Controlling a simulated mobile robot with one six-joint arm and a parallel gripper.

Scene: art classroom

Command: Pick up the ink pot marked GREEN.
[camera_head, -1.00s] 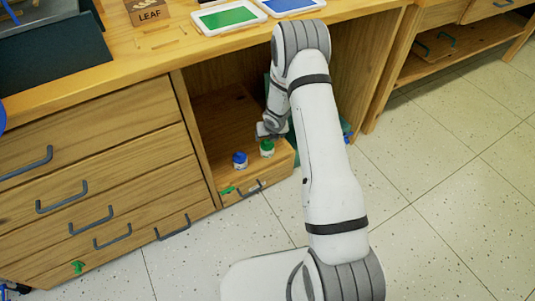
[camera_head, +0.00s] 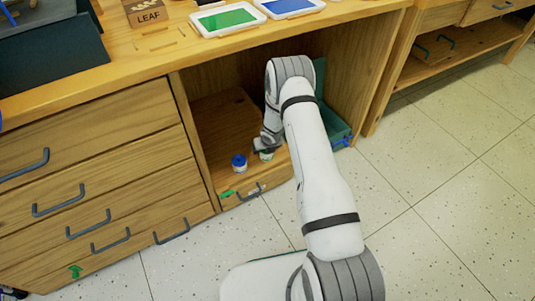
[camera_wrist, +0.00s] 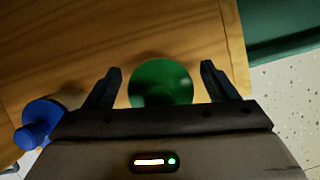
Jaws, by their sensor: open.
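The green-lidded ink pot (camera_head: 267,156) stands on the low wooden shelf of the open cabinet bay, mostly hidden by my gripper in the head view. In the wrist view its round green lid (camera_wrist: 160,84) lies between my two fingers, with a gap on each side. My gripper (camera_wrist: 161,68) is open and holds nothing; in the head view its end (camera_head: 265,146) is right over the pot. No lettering on the pot can be read. A blue-lidded ink pot (camera_head: 239,163) stands to the left; it also shows at the left of the wrist view (camera_wrist: 40,122).
The bay's left side panel (camera_head: 192,140) and the worktop (camera_head: 150,55) above bound the space. A dark green box-like thing (camera_head: 334,122) stands right of the arm. The floor in front is clear.

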